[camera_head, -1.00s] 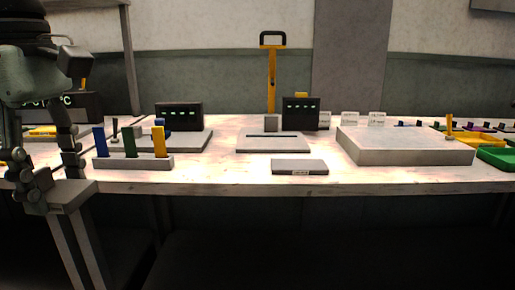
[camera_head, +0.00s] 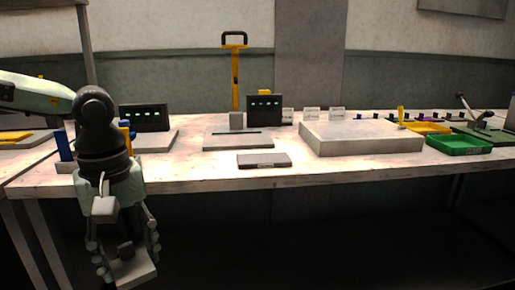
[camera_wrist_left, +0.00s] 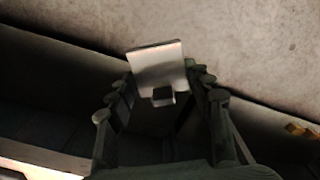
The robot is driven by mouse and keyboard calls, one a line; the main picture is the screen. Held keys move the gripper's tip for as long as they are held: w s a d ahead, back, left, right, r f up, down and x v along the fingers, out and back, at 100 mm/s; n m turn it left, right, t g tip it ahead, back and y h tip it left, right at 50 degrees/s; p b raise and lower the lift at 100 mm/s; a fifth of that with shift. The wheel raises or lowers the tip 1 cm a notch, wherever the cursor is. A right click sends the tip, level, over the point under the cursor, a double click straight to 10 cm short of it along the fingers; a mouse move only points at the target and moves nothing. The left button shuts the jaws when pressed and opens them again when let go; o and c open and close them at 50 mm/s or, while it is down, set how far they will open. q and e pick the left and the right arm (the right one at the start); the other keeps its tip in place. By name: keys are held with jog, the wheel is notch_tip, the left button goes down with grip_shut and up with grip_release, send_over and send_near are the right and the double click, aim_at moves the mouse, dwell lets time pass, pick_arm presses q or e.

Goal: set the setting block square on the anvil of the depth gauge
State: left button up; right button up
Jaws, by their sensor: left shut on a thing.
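My left gripper (camera_head: 125,258) hangs fingers down in front of the table's near edge, below the top. It is shut on a pale grey block with a small dark knob, which I take as the setting block (camera_head: 137,273). In the left wrist view the block (camera_wrist_left: 157,62) sits between the fingers, its flat face tilted a little. Two units with dark displays stand on the table, one at left (camera_head: 143,117) and one in the middle (camera_head: 264,107); I cannot tell which is the depth gauge. My arm partly hides the left unit's base. My right gripper is not in view.
A rack with coloured foils (camera_head: 64,146) is mostly behind my left arm. A flat grey plate (camera_head: 263,160) lies near the front edge. A large grey slab (camera_head: 360,138), a yellow tray (camera_head: 428,128) and a green tray (camera_head: 460,144) stand to the right. The front strip of the table (camera_head: 330,176) is clear.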

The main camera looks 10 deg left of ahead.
pick_arm(q)
jog(key=w+d+f+m, duration=0.3)
jog(key=f+m, duration=0.1)
jog(key=f, duration=0.2)
jog(key=w+d+f+m, duration=0.3)
jog(key=f+m, duration=0.2)
jog(key=f, duration=0.1)
jog(key=a+r+n, duration=0.2)
jog(key=a+r, duration=0.1)
jog(key=a, duration=0.7)
jog(key=a+r+n, duration=0.2)
jog(key=a+r, duration=0.2)
jog(key=a, duration=0.6)
jog(key=s+a+f+n, duration=0.3)
jog(key=s+a+f, duration=0.2)
jog(key=a, duration=0.3)
jog(key=shift+s+n, duration=0.3)
jog(key=shift+s, duration=0.5)
jog(key=shift+d+f, duration=0.1)
jog(key=shift+d, duration=0.05)
